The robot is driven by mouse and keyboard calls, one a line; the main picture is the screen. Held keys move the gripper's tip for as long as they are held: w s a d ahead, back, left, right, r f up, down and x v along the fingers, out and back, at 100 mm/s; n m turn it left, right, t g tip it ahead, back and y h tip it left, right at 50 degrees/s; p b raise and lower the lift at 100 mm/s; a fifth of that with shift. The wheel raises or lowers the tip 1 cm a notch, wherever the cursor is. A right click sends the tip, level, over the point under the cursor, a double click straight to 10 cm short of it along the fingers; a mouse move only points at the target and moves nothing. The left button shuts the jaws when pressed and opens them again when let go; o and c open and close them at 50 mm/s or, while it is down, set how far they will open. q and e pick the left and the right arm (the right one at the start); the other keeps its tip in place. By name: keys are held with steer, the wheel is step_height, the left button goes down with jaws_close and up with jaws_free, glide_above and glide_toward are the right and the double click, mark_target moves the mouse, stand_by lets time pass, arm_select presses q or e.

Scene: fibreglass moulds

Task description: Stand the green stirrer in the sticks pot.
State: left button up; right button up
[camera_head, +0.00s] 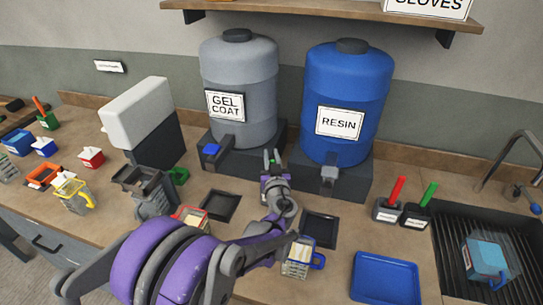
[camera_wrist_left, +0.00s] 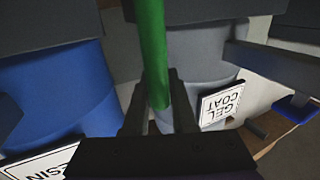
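My left gripper (camera_head: 273,168) is in front of the drum stands, between the gel coat drum and the resin drum. In the left wrist view a green stirrer (camera_wrist_left: 153,50) stands between its fingers (camera_wrist_left: 158,115), which are closed around it. Two dark labelled pots stand at the right: one holds a red stick (camera_head: 397,189), the other a green stick (camera_head: 429,194). Their labels are too small to read, so I cannot tell which is the sticks pot. My right gripper is not in view.
The grey gel coat drum (camera_head: 238,70) and blue resin drum (camera_head: 346,85) have taps facing forward. Dark square trays (camera_head: 319,229), a cup with a blue handle (camera_head: 297,262) and a blue tray (camera_head: 387,278) lie in front. A sink (camera_head: 455,235) is at the right.

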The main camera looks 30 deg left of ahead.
arm_select(q)
steer(key=o, duration=0.4)
steer(key=v, duration=1.1)
steer(key=shift+b, duration=0.3)
